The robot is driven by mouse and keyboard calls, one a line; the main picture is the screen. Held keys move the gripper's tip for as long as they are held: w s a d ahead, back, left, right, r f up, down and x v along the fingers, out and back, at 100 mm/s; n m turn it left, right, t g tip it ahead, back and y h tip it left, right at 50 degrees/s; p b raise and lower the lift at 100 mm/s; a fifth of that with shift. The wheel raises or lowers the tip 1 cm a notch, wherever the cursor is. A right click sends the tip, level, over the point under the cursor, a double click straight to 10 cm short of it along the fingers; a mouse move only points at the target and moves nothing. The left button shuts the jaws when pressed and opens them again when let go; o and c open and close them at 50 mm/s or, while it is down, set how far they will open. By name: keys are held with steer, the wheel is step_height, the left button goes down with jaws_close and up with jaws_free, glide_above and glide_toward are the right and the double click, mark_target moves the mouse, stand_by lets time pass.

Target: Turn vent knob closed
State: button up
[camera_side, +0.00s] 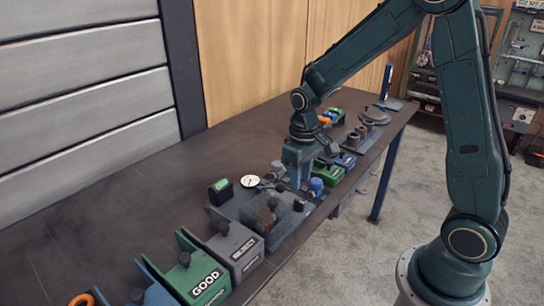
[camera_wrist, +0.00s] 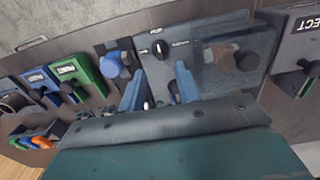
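My gripper (camera_wrist: 160,90) shows in the wrist view as two blue fingers standing apart, with nothing clearly held between them. In the side view my gripper (camera_side: 297,178) points down over the back right part of a grey fixture plate (camera_side: 285,232). A small black round knob with a white pointer mark (camera_wrist: 159,48) sits on the plate beyond the fingertips in the wrist view, apart from them. Its printed label is too small to read, so I cannot tell for sure that it is the vent knob. It appears as a black knob (camera_side: 298,205) in the side view.
A blue round cap (camera_wrist: 109,66) stands left of the fingers in the wrist view. A white dial gauge (camera_side: 250,181) and a green display (camera_side: 220,187) stand by the plate. A grey REJECT box (camera_side: 236,248) and a green GOOD box (camera_side: 197,279) are in front. The table's left side is clear.

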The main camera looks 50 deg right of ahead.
mark_target(299, 201)
steer(key=shift+f, duration=3.7)
steer(key=shift+c, duration=0.2)
jaws_close()
